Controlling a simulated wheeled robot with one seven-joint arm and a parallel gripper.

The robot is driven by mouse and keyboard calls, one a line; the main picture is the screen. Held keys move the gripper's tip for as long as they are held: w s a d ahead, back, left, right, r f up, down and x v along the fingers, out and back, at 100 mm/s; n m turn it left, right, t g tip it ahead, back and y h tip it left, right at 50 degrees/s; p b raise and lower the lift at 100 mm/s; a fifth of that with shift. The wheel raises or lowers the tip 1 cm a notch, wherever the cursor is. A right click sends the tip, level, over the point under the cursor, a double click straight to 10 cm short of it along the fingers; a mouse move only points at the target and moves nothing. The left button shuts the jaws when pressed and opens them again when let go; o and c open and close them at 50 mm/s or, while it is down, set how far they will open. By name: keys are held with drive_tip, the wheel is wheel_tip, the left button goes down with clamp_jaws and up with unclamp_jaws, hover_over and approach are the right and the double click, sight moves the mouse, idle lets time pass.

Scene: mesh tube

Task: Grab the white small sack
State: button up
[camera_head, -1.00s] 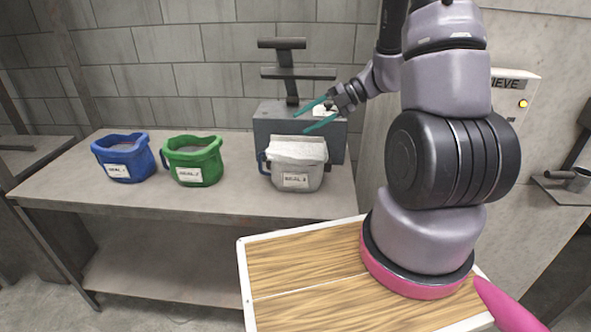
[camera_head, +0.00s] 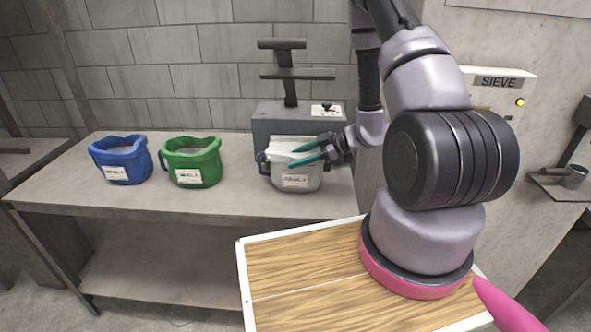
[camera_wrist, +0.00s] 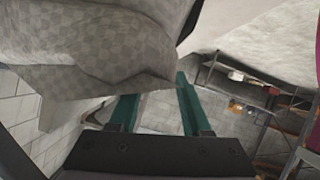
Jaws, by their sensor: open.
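The white small sack (camera_head: 297,179) stands upright on the table with a label on its front, the rightmost of three labelled sacks. My gripper (camera_head: 300,155) is open, its two teal fingers reaching in from the right at the height of the sack's upper part. In the head view the fingers overlap the sack's top; whether they touch it cannot be told. In the wrist view the pale checkered cloth of the sack (camera_wrist: 110,45) fills the upper left, close to the teal fingers (camera_wrist: 150,100). The far side of the sack is hidden.
A green sack (camera_head: 192,163) and a blue sack (camera_head: 121,160) stand to the left on the table (camera_head: 240,204). A grey machine (camera_head: 270,125) with an upright post is close behind the white sack. The table front is clear.

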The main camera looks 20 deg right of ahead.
drive_tip(key=shift+x, duration=0.8)
clamp_jaws()
idle(0.8)
